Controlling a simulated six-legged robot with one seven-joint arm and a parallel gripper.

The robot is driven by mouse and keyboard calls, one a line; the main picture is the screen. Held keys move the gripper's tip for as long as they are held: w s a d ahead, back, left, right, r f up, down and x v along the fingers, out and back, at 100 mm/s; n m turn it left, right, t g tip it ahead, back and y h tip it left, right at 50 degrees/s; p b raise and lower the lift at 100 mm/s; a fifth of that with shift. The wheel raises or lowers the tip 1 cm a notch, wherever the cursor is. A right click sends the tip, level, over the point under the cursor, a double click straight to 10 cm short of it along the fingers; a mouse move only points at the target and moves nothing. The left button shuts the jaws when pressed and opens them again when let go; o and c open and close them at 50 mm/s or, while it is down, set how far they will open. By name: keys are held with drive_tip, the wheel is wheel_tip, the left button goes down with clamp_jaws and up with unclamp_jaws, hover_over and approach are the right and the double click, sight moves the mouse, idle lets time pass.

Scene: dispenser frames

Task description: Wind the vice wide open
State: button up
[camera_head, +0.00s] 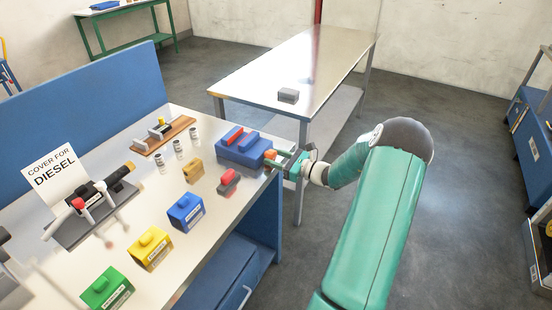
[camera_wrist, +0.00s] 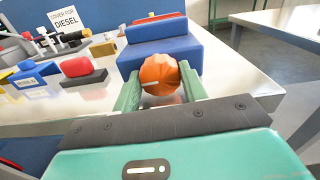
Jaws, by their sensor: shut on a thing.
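The vice is a blue block (camera_head: 240,152) at the right end of the workbench, with a red piece (camera_head: 232,135) along its top. It fills the upper middle of the wrist view (camera_wrist: 160,48). An orange faceted knob (camera_wrist: 159,75) sits on its near end and also shows in the head view (camera_head: 270,154). My gripper (camera_wrist: 160,92) is shut on the knob, with one green finger on each side. It reaches in from the right in the head view (camera_head: 274,161). I cannot tell how wide the vice's gap is.
A red-topped grey block (camera_head: 228,183) lies close to the vice. Blue (camera_head: 186,213), yellow (camera_head: 150,249) and green (camera_head: 106,290) boxes line the workbench's near edge. A steel table (camera_head: 300,62) with a grey block (camera_head: 288,95) stands behind.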

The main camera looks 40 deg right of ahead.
drive_tip(key=shift+n, duration=1.8)
drive_tip(key=o, duration=1)
drive_tip(key=shift+s, duration=0.1)
drive_tip(key=shift+c, duration=0.2)
